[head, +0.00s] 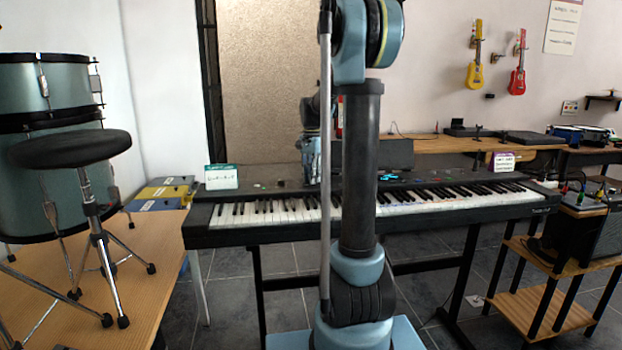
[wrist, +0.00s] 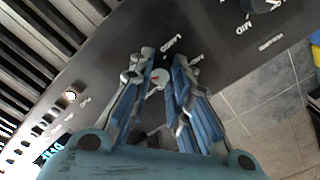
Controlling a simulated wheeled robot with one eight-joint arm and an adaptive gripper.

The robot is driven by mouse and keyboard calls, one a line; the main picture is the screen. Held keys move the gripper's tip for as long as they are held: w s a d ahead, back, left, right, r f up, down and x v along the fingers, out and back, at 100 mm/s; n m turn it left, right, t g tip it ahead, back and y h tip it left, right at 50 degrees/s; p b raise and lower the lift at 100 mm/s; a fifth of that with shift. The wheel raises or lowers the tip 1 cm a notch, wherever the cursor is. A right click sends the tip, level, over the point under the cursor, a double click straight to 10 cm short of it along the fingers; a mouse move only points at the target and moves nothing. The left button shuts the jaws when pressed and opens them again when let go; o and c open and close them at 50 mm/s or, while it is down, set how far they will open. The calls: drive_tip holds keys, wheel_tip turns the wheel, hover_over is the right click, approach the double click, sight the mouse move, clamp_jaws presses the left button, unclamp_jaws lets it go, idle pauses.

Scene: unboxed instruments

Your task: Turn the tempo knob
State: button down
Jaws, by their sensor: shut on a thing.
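The digital piano (head: 225,238) stands on a dark stand in the middle of the head view, keys facing me. In the wrist view a small pale round knob (wrist: 158,79) with a red mark sits on its dark panel, between the fingers of my gripper (wrist: 164,64). The gripper is shut on this knob, one finger on each side. Small lettering (wrist: 171,45) shows beside it, too blurred to read surely. In the head view my gripper (head: 311,172) is over the panel, partly hidden by my own arm.
Another dial (wrist: 262,5) marked MID lies at the wrist view's top right. A small sign (head: 222,177) stands on the piano's left end. A drum stool (head: 70,148) is at the left, and an amplifier (head: 590,235) on a wooden rack at the right.

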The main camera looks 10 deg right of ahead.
drive_tip(key=c, duration=1.5)
unclamp_jaws()
drive_tip(key=shift+w+a, duration=0.1)
drive_tip(key=shift+w, duration=0.1)
drive_tip(key=shift+c, duration=0.2)
drive_tip(key=shift+o, duration=0.4)
drive_tip(key=shift+s, duration=0.1)
drive_tip(key=shift+r, duration=0.15)
wheel_tip(320, 180, up, 12)
drive_tip(key=shift+f, duration=0.2)
